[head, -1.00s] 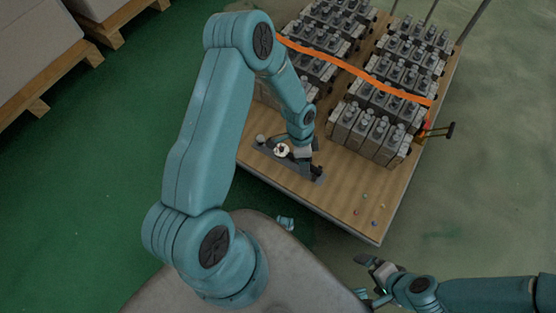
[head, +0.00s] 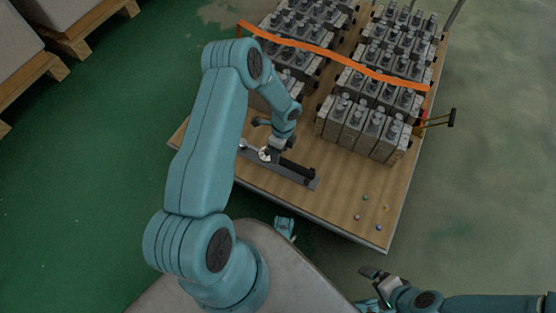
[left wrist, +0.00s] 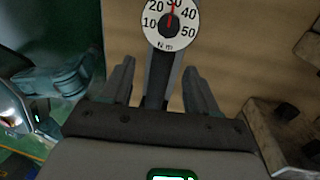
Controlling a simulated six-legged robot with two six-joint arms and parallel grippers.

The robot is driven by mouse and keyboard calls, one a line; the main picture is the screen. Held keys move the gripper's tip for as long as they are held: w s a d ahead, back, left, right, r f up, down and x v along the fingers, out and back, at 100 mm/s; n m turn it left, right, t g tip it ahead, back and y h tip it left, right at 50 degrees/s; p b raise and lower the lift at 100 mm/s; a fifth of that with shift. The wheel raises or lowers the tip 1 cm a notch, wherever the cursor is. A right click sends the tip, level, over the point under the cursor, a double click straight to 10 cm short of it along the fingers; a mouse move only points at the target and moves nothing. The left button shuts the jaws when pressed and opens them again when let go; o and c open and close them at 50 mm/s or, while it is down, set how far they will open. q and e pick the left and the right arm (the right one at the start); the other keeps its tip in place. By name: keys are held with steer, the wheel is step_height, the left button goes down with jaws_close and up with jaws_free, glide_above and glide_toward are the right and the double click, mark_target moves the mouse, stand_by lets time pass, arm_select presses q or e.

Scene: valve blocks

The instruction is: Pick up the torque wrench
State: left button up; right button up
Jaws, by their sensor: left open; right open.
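The torque wrench lies on the near left part of a wooden cart top, with a round white dial (head: 264,154) and a black handle (head: 297,168). A grey strip shows beneath and beside it. My left gripper (head: 272,138) is open, over the wrench close to the dial. In the left wrist view the dial (left wrist: 171,22) is ahead of the fingers, and the dark shaft (left wrist: 160,75) runs between the two open fingers (left wrist: 158,68), with a gap on each side. Whether they are lowered around it is unclear. My right gripper (head: 376,280) is open and empty, off the cart.
Rows of grey valve blocks (head: 362,130) fill the far part of the cart (head: 335,205), crossed by an orange strap (head: 335,55). Several small coloured bits (head: 365,198) lie at the near right corner. Pallets with boxes (head: 85,35) stand at the upper left.

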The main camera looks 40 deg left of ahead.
arm_select(q)
steer(key=f+b, duration=0.1)
steer(key=f, duration=0.2)
steer(key=f+b, duration=0.1)
steer(key=f, duration=0.1)
steer(key=shift+s+d+f+b, duration=0.2)
steer(key=shift+d+f+b, duration=0.05)
steer(key=shift+f+b, duration=0.05)
steer(key=shift+r, duration=0.1)
steer(key=c, duration=1)
jaws_close()
steer(key=shift+r, duration=0.15)
